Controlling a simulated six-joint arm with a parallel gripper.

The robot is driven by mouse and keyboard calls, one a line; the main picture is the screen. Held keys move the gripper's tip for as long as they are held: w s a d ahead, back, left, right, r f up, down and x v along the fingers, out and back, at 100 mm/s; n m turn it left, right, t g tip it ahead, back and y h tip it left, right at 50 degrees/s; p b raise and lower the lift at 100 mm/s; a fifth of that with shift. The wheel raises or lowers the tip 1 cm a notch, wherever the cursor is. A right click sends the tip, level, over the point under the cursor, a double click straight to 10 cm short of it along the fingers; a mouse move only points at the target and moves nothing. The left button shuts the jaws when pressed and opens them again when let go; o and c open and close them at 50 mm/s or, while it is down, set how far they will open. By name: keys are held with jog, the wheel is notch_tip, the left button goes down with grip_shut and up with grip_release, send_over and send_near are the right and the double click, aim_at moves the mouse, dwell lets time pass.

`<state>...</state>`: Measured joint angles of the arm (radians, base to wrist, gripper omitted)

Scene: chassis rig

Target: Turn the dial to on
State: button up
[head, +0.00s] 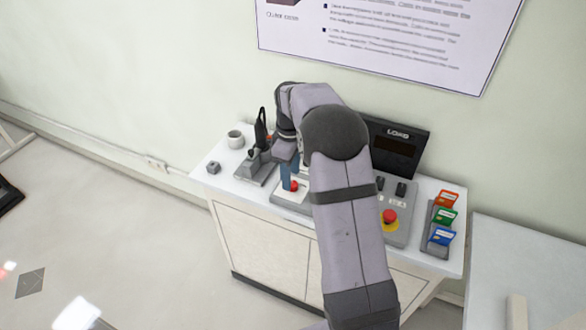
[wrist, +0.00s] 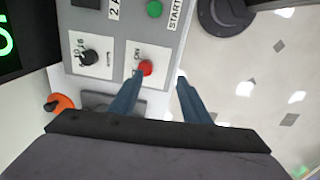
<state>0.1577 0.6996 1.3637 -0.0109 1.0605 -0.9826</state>
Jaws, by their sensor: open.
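The dial looks to be the small red knob (wrist: 146,68) on a white plate of the grey panel (wrist: 190,20), with an "ON" label beside it in the wrist view. In the head view the red knob (head: 294,186) sits at the panel's left end, partly hidden by my gripper. Where its pointer sits is too small to tell. My gripper (wrist: 160,78) is open and empty, with two blue fingers. The left fingertip is close to the red knob, the right one stands off to its right. Whether a finger touches it cannot be told. The fingers (head: 287,174) also show in the head view.
A black knob (wrist: 90,57) and a green START button (wrist: 154,8) are near on the panel. A red stop button (head: 389,217), a card rack (head: 436,228), a dark screen (head: 397,145), a black-handled device (head: 258,163) and a mug (head: 235,138) share the cabinet top.

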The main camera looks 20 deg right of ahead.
aim_at(293, 183)
jog(key=shift+w+d+r+n+p, duration=0.3)
jog(key=shift+w+d, duration=0.1)
jog(key=shift+w, duration=0.25)
jog(key=shift+w+d+r+n+p, duration=0.15)
jog(key=shift+w+d+n+p, duration=0.2)
jog(key=shift+w, duration=0.25)
jog(key=shift+d+f+p, duration=0.1)
jog(key=shift+f+p, duration=1.2)
jog(key=shift+f, duration=2.4)
jog(key=c, duration=1)
jog(key=shift+c, duration=0.2)
